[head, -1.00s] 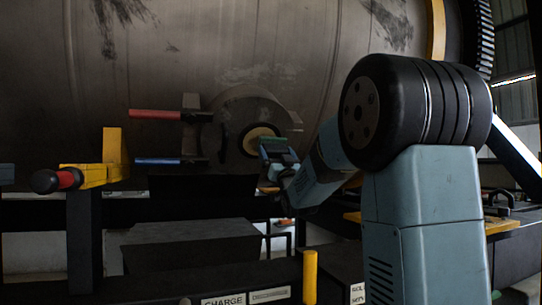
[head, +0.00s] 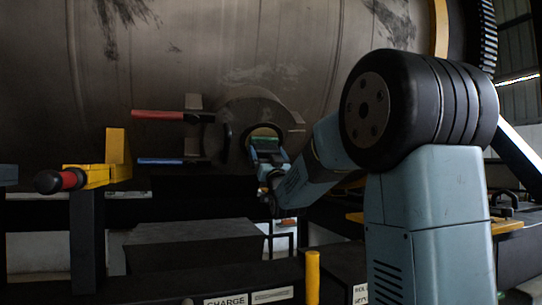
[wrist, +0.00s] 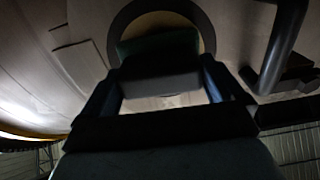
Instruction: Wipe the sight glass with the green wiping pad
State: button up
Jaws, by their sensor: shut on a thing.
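The sight glass (head: 263,132) is a round pale window in a dark ring on the large tank, and its upper part shows above my gripper. In the wrist view the sight glass (wrist: 165,22) shows straight ahead, its middle covered by the pad. My gripper (head: 268,158) is in front of it, shut on the green wiping pad (head: 266,144). The pad (wrist: 158,45) looks dark green in the wrist view, between my two blue fingers. I cannot tell whether the pad touches the glass.
A red-handled lever (head: 160,115) and a blue-handled lever (head: 160,161) stick out left of the sight glass. A dark bar handle (wrist: 280,48) stands close on the right in the wrist view. A yellow bracket (head: 98,173) stands at the left.

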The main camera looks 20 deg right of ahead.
aim_at(279, 152)
jog(key=shift+a, duration=2.1)
jog(key=shift+s+r, duration=0.2)
jog(key=shift+r, duration=0.15)
jog(key=shift+c, duration=0.3)
jog(key=shift+d+f, duration=0.1)
jog(key=shift+d, duration=4.1)
jog(key=shift+a, duration=4.2)
